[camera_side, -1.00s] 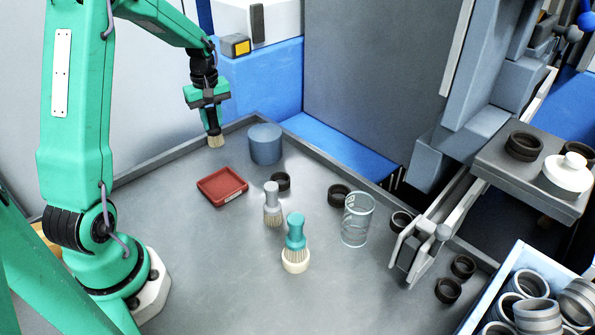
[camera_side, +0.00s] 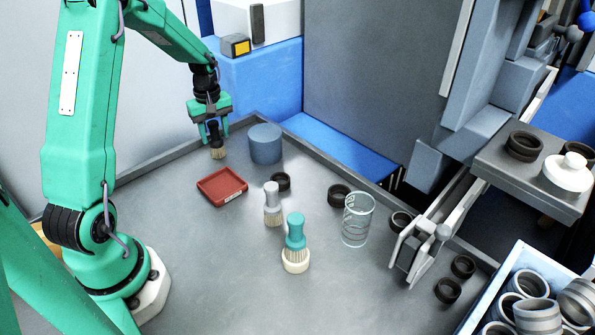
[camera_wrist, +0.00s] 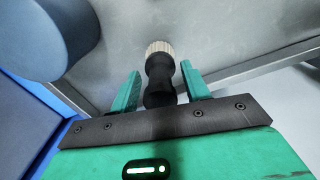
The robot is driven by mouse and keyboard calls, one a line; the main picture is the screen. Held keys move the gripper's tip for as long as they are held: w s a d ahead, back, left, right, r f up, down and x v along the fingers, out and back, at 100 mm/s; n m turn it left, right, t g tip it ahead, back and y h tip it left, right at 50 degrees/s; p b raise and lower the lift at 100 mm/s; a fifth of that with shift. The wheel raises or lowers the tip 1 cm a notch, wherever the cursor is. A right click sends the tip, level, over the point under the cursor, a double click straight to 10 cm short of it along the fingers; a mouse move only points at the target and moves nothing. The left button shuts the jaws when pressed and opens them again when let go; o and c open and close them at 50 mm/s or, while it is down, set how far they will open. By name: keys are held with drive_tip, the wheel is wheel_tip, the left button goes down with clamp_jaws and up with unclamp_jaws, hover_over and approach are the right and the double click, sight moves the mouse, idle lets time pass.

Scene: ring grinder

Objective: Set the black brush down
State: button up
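The black brush (camera_side: 215,134) has a black handle and pale bristles pointing down. It is close to upright at the back left of the grey table, its bristles seeming to touch the top. In the wrist view the brush (camera_wrist: 160,82) is between the two green fingers, with a gap on each side. My gripper (camera_side: 214,132) is open around the handle, and its fingers also show in the wrist view (camera_wrist: 160,78). The handle's top end is partly hidden by the gripper.
A red tray (camera_side: 204,196) lies in front of the brush. A blue-grey cylinder (camera_side: 265,146) stands to its right. A grey brush (camera_side: 272,205), a teal brush (camera_side: 295,232), a clear beaker (camera_side: 357,222) and black rings stand farther right.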

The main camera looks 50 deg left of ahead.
idle(0.3)
wheel_tip(320, 180, up, 12)
drive_tip(key=shift+r, duration=0.15)
idle(0.6)
idle(0.5)
drive_tip(key=s+d+r+m+t, duration=0.1)
drive_tip(key=s+d+r+m, duration=0.1)
drive_tip(key=d+r+m, duration=0.45)
drive_tip(key=s+d+m+t, duration=0.2)
drive_tip(key=s+d+m, duration=0.2)
drive_tip(key=d, duration=0.5)
drive_tip(key=s+d+m+t, duration=0.2)
drive_tip(key=s+d+m, duration=0.3)
drive_tip(key=s+d, duration=0.4)
drive_tip(key=shift+s+d+r+t, duration=0.2)
drive_tip(key=shift+s+r+t, duration=0.1)
